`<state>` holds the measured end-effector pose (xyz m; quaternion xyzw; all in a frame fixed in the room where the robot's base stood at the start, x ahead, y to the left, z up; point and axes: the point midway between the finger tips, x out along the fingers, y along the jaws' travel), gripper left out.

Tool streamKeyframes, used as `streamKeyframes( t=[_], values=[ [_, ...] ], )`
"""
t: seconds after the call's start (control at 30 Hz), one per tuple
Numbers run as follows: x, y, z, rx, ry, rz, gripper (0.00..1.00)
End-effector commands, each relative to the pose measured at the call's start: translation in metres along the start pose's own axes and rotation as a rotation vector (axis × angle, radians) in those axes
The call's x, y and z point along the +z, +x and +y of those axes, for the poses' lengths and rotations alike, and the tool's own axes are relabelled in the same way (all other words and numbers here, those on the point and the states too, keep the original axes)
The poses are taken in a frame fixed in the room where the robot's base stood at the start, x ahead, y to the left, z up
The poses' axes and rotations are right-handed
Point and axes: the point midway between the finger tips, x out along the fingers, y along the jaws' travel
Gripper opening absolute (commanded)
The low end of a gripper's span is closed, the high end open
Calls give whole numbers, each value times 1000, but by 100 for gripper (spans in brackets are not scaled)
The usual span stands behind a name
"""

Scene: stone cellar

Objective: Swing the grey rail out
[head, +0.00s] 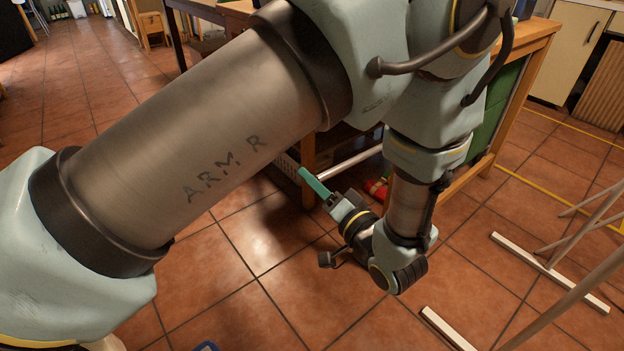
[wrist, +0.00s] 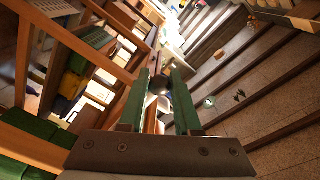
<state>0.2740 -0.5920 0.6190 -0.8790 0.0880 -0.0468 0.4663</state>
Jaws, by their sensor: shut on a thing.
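The grey rail (head: 350,160) is a pale straight bar low under the wooden workbench. It runs from my gripper towards the right and back, where my arm hides its far end. My gripper (head: 306,174) has green fingers and is shut on the rail near its left end. In the wrist view my gripper (wrist: 158,72) shows both fingers with a gap between them, and a dark rounded piece sits in that gap. I cannot tell from the wrist view which part of the rail this is.
The wooden workbench (head: 541,32) stands just behind my gripper, with a red item (head: 376,188) low beneath it. Thin stand legs with pale feet (head: 549,272) are on the right floor. Tiled floor (head: 255,310) in front is mostly clear. Cream cabinets (head: 567,50) stand at the back right.

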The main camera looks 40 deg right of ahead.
Motion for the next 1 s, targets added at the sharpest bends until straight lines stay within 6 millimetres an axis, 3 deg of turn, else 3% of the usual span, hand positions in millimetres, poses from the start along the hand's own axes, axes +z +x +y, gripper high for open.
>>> streamKeyframes(
  t=[0.07,0.1,0.33,0.67,0.77,1.0],
  values=[
    [-2,-1,0,2,-2,4,0],
    [-2,-1,0,2,-2,4,34],
    [-1,0,0,2,-2,2,60],
    [-1,-3,0,2,-1,2,62],
    [-1,-14,1,4,-2,2,62],
    [-1,-61,0,4,-2,4,62]
  ],
)
